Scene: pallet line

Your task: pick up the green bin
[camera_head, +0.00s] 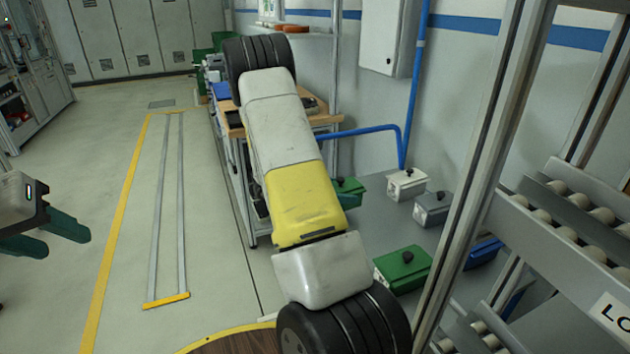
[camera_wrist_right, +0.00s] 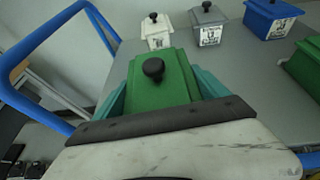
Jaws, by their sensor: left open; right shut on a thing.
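A green bin with a black knob on its lid (camera_wrist_right: 162,88) fills the middle of the right wrist view. My right gripper (camera_wrist_right: 160,95) has its teal fingers on both sides of this bin and is shut on it. In the head view a green bin (camera_head: 348,192) shows beside the yellow part of my right arm, which hides most of it and the right gripper. A second green bin (camera_head: 402,269) stands nearer on the grey surface; its edge shows in the right wrist view (camera_wrist_right: 304,66). My left gripper (camera_head: 45,236) is open and empty over the floor at the left.
A white bin (camera_head: 407,184), a grey bin (camera_head: 433,208) and a blue bin (camera_head: 484,253) stand on the same grey surface. A blue rail (camera_head: 365,131) runs along its far side. A metal roller rack (camera_head: 585,215) stands at the right.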

